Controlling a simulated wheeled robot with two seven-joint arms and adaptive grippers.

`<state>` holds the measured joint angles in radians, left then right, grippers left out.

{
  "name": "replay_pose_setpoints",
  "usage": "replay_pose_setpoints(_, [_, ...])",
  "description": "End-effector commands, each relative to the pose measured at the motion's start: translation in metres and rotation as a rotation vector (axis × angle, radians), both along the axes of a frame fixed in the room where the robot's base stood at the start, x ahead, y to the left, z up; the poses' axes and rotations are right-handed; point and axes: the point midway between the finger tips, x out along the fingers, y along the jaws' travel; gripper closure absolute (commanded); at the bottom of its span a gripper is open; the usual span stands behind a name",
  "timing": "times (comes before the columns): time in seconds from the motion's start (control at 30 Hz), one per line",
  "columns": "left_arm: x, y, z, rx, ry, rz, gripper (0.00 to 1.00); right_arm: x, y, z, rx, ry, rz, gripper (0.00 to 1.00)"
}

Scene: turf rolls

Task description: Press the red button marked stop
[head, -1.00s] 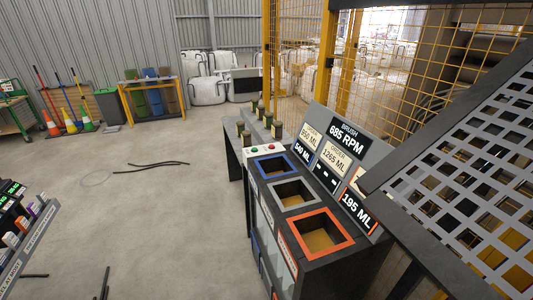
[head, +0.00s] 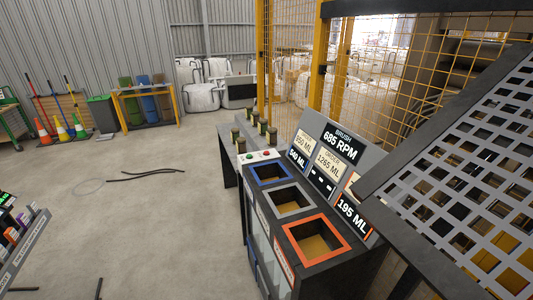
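A small red button (head: 267,153) sits on a pale panel at the far end of the dark console (head: 338,266). A green button (head: 250,156) is beside it on the left. Any marking on the red button is too small to read. Neither of my grippers is in the head view.
The console holds blue (head: 271,183), grey (head: 309,207) and orange-framed (head: 291,235) bins, with a display board (head: 343,143) behind. A perforated grey panel (head: 462,155) fills the right. Yellow mesh fencing stands behind. Open floor lies left, with a dark hose (head: 146,174).

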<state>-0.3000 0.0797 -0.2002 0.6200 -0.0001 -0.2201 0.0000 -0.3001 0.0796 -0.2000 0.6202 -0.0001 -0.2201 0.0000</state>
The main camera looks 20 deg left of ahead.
Motion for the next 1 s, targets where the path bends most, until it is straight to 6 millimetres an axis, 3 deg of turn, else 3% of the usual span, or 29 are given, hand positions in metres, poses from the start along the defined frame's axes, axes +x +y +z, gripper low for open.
replay_pose_setpoints(0.03, [0.0,0.0002,0.0,0.0,0.0,0.0,0.78,0.0,-0.0001,0.0,0.0,0.0,0.0,1.0])
replay_pose_setpoints(0.2, [0.0,0.0002,0.0,0.0,0.0,0.0,1.0,0.0,-0.0001,0.0,0.0,0.0,0.0,1.0])
replay_pose_setpoints(1.0, [0.0002,0.0004,0.0,0.0,0.0,0.0,1.0,-0.0001,-0.0002,0.0,0.0,0.0,0.0,1.0])
